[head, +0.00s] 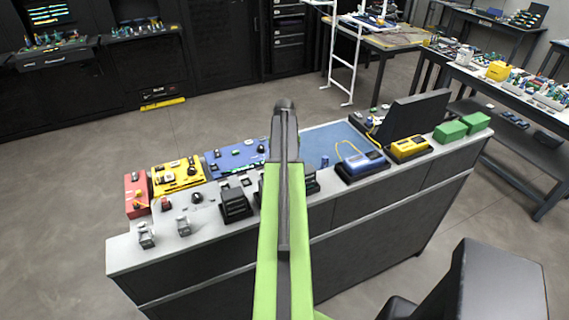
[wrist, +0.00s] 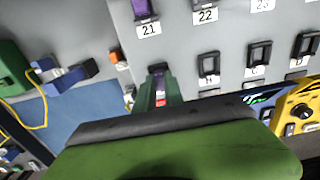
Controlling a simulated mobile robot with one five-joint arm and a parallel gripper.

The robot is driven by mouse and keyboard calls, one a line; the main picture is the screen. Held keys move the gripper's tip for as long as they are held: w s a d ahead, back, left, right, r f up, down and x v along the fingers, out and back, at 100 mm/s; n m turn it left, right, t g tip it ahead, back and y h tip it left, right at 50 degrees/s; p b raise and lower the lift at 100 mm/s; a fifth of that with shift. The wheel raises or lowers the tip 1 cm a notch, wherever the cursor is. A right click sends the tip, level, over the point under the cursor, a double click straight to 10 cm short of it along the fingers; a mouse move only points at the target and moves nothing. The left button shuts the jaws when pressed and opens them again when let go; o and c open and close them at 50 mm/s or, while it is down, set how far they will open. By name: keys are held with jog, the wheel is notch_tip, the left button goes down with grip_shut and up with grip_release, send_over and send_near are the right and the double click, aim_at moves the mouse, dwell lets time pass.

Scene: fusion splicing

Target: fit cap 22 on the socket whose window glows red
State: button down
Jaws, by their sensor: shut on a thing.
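My gripper (wrist: 157,87) shows in the wrist view with green fingers, shut on a small dark piece with a purple strip. Its number is not readable. Above are a holder over label 21 (wrist: 149,29), with purple in it, and a dark holder over label 22 (wrist: 205,15), cut by the top edge. Several dark frame-like sockets (wrist: 209,65) with letter labels stand to the right, apart from my gripper. I see no clear red glow in their windows. In the head view my arm covers the middle of the bench and hides my gripper.
The bench top (head: 205,212) carries a blue splicer-like box (head: 363,164), a yellow box (head: 408,148), green boxes (head: 450,131) and a dark upright panel (head: 413,115). Red (head: 138,195) and yellow boards (head: 178,176) stand at left. A small orange block (wrist: 115,56) is near my gripper.

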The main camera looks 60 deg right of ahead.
jog(key=c, duration=1.3)
grip_release()
jog(key=shift+c, duration=0.2)
jog(key=shift+r, duration=0.1)
notch_tip(320, 180, up, 17)
jog(key=p, duration=1.7)
jog(key=shift+r, duration=0.1)
